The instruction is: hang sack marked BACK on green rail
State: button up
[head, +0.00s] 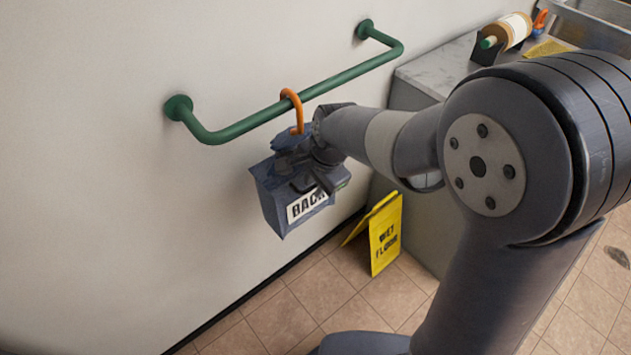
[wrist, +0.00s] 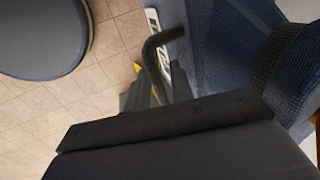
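The green rail (head: 265,115) is fixed to the wall at both ends. The blue sack marked BACK (head: 270,203) is below the rail, its label facing the head camera. Its orange hook (head: 297,112) curves over the rail. My gripper (head: 310,172) is at the top of the sack, under the hook, and partly covers it. In the wrist view the sack's blue cloth (wrist: 215,65) fills the right side, with part of the white label (wrist: 178,75) beside the dark fingers. The fingertips are partly hidden, so I cannot tell whether they grip the sack.
A yellow wet floor sign (head: 386,237) stands on the tiles below, right of the sack. A grey counter (head: 440,67) at the back right holds a tape dispenser (head: 508,32) and a metal tray (head: 600,22). The wall left of the rail is bare.

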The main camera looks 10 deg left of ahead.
jog(key=shift+o, duration=1.4)
jog(key=p+v, duration=0.1)
jog(key=v, duration=0.9)
jog(key=shift+d+r, duration=0.15)
jog(key=shift+r, duration=0.2)
jog(key=b+x, duration=0.1)
jog(key=x, duration=0.9)
jog(key=shift+f, duration=0.4)
jog(key=shift+a+r+p, duration=0.2)
jog(key=shift+r+p, duration=0.6)
jog(key=shift+r, duration=0.7)
